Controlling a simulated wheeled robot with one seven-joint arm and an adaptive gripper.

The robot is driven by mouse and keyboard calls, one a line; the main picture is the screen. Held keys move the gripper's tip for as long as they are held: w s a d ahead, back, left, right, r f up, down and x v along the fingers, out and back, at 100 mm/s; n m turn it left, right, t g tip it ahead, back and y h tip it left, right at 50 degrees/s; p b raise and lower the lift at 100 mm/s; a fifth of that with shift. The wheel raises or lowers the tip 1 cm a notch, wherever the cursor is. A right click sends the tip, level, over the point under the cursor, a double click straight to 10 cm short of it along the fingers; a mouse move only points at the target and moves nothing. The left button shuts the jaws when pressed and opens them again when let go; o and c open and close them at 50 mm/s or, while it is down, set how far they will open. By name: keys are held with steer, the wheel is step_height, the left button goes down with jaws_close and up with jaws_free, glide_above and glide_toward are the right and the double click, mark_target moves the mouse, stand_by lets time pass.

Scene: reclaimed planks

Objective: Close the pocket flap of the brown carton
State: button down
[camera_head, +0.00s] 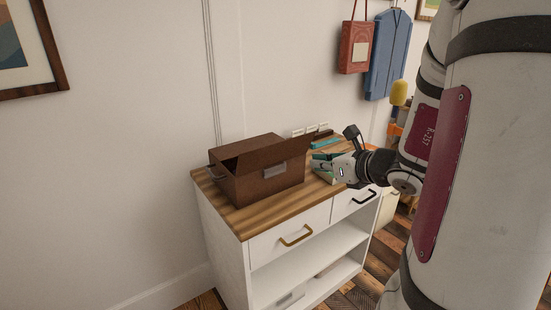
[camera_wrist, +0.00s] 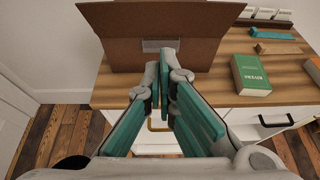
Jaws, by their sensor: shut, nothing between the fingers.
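The brown carton (camera_head: 262,187) stands on the wooden top of a white cabinet. Its flap (camera_head: 275,152) is up, slanting along the edge above the side with a pale label. In the wrist view the carton (camera_wrist: 125,54) is at the top centre, its flap (camera_wrist: 130,18) spreading wider than the body below. My gripper (camera_head: 316,161) is at the right of the carton in the head view. In the wrist view its teal-padded fingers (camera_wrist: 161,66) are shut and empty, pointing at the labelled side. Whether they touch the carton cannot be told. The carton's inside is mostly hidden.
A green book (camera_wrist: 251,76) lies on the cabinet top (camera_wrist: 195,93) to the right of the carton. A teal item (camera_wrist: 272,33) and several small white blocks (camera_wrist: 265,13) are behind it. A wall (camera_head: 120,120) stands close behind the cabinet.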

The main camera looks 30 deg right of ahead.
steer(key=b, duration=0.1)
glide_toward(278, 149)
step_height(278, 149, down, 4)
steer(key=shift+w+r, duration=0.25)
steer(key=shift+w, duration=0.5)
steer(key=shift+w+r, duration=0.25)
steer(key=shift+w, duration=0.5)
steer(key=shift+w+r, duration=0.3)
steer(key=shift+w, duration=0.5)
steer(key=shift+r, duration=0.1)
steer(key=shift+w+r+p, duration=0.1)
steer(key=shift+r+p, duration=0.1)
steer(key=shift+p, duration=0.55)
steer(key=shift+g, duration=0.3)
